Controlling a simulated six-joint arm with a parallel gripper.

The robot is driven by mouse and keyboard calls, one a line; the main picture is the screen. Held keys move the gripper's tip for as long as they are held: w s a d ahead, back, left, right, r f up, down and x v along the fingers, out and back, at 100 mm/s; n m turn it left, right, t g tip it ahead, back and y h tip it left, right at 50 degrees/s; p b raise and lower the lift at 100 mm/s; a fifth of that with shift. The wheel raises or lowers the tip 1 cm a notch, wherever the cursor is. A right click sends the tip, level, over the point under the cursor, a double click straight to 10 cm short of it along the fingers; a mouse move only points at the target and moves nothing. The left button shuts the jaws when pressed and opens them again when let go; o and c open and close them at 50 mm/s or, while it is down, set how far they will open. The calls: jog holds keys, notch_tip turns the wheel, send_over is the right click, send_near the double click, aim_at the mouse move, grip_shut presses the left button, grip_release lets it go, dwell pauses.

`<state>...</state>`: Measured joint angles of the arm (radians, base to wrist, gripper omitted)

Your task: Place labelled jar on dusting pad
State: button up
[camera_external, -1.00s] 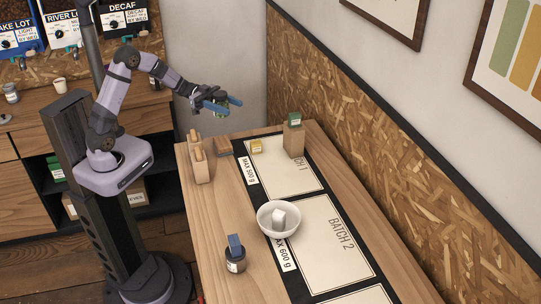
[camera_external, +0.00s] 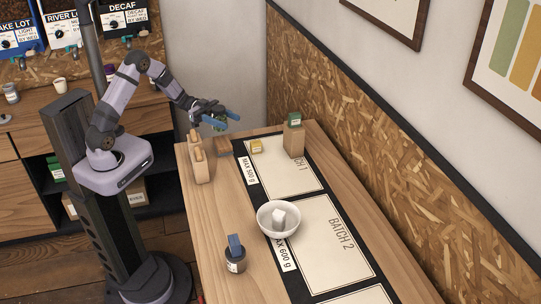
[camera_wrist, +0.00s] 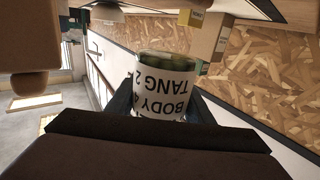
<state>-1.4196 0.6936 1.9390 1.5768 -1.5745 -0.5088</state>
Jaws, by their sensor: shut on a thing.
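The labelled jar is clear with green contents and a white label reading "BODY" and "TANG" (camera_wrist: 166,100). It sits between my gripper's fingers (camera_wrist: 160,104) in the wrist view, with its lettering upside down there. In the external view my gripper (camera_external: 222,118) has blue fingers and is shut on the jar, which is small and mostly hidden. It holds the jar above the far left end of the wooden table.
Wooden holders (camera_external: 198,160) stand at the table's left edge. The Batch 1 sheet is mostly clear.

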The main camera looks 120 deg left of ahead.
jog(key=shift+f, duration=1.95)
jog(key=shift+f, duration=0.1)
jog(key=o, duration=1.2)
jog(key=shift+s, duration=0.1)
jog(key=s+b, duration=0.1)
jog(key=s, duration=0.3)
jog(key=s+a+b, duration=0.1)
jog(key=s, duration=0.2)
jog(key=s+a, duration=0.1)
jog(key=s, duration=0.3)
jog(key=shift+s+b, duration=0.35)
jog(key=shift+b, duration=0.05)
